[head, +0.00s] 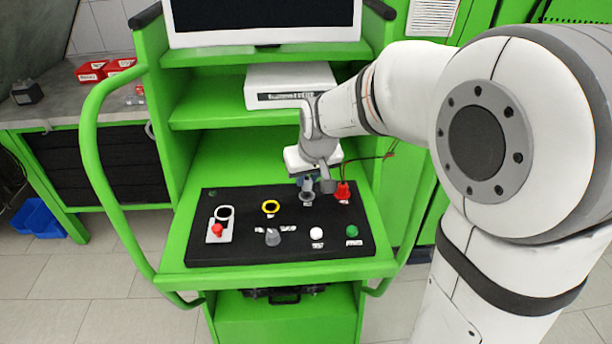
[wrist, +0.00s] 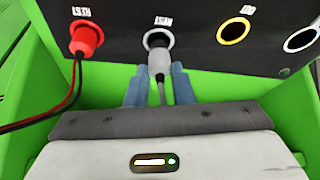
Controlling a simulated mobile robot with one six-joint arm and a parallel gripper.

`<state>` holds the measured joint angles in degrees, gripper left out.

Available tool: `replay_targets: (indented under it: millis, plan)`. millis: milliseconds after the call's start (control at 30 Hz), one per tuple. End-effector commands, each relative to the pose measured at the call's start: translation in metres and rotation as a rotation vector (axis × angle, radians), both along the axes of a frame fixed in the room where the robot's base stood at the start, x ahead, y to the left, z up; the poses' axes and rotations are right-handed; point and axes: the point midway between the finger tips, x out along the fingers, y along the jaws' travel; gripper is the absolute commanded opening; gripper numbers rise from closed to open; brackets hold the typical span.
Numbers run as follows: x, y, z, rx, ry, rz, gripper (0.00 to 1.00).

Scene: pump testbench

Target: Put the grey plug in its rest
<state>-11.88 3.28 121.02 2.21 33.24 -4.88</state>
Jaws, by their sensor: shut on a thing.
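The grey plug (wrist: 160,62) is between the blue fingers of my gripper (wrist: 157,88) in the wrist view, with its cable running back between them. Its front end is at a pale-rimmed round socket (wrist: 157,36) in the black panel, lined up with it. I cannot tell how deep it sits. In the head view my gripper (head: 310,186) is over the panel's back edge, and the grey plug (head: 306,194) shows just below it. I cannot tell which opening is the rest.
A red plug (wrist: 86,39) with red and black wires sits beside the grey one. A yellow-ringed opening (wrist: 234,30) and a white-ringed opening (wrist: 301,40) are empty. The black panel (head: 205,251) also carries a red button (head: 217,231), a grey knob (head: 272,238) and a green button (head: 352,231).

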Motion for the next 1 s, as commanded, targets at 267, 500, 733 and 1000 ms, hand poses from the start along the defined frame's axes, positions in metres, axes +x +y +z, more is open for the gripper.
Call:
replay_targets:
  millis: [267,500,733,1000]
  plan:
    - [0.0,0.0,-0.003,0.0,0.0,0.0,0.05]
    - [0.0,0.0,-0.007,0.0,0.0,0.001,0.05]
    - [0.0,0.001,-0.011,0.0,0.0,0.001,0.05]
    - [0.0,0.001,-0.016,0.001,0.0,0.001,0.05]
